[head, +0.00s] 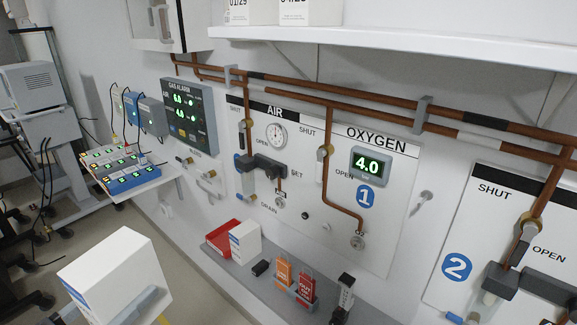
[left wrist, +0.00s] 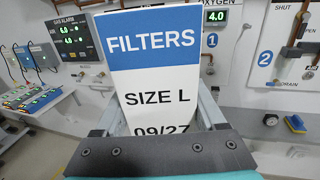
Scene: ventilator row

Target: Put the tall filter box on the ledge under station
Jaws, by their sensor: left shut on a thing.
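The tall filter box (head: 112,272) is white and sits at the lower left of the head view. In the left wrist view the box (left wrist: 158,75) fills the middle, with a blue band reading FILTERS, then SIZE L and 09/27. My left gripper (head: 138,306) is shut on it, with grey fingers along its sides. The box is held in the air, in front of and left of the grey ledge (head: 258,289). This ledge runs along the wall below the panel marked 1 (head: 366,196). My right gripper is not in view.
A side shelf with colourful devices (head: 122,170) is at left. Panel 2 (head: 457,267) is at right.

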